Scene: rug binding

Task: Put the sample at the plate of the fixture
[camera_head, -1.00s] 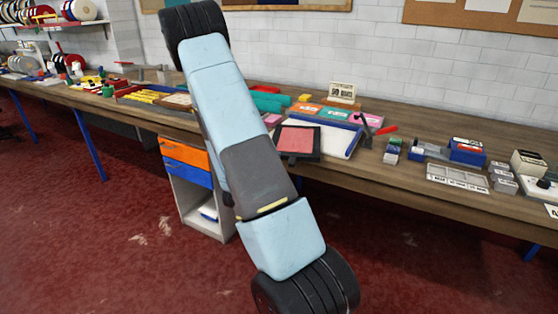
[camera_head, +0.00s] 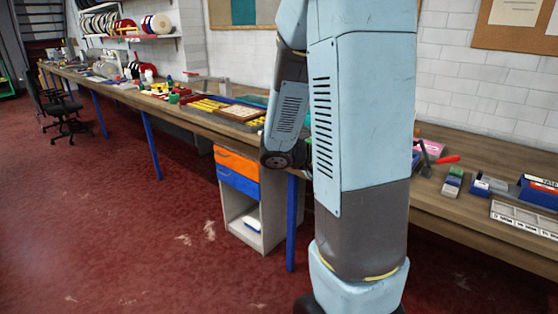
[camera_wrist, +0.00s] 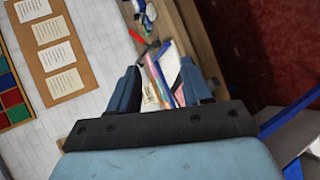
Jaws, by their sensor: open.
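My gripper (camera_wrist: 160,70) shows in the wrist view, its two blue-grey fingers spread apart with nothing held between them. It is well away from the bench, which lies beyond the fingertips, tilted in the picture. A fixture with a red lever (camera_head: 437,160) stands on the bench just right of my arm in the head view. The red lever also shows in the wrist view (camera_wrist: 136,37). My arm hides the bench left of the lever in the head view, where a red square on a black plate lay earlier. I cannot make out the sample for sure in either current view.
The long wooden bench (camera_head: 480,219) runs along the white brick wall. A blue bin (camera_head: 540,192) and a white compartment tray (camera_head: 525,220) are at right. A drawer unit (camera_head: 240,195) with orange and blue drawers stands below. The red floor in front is open.

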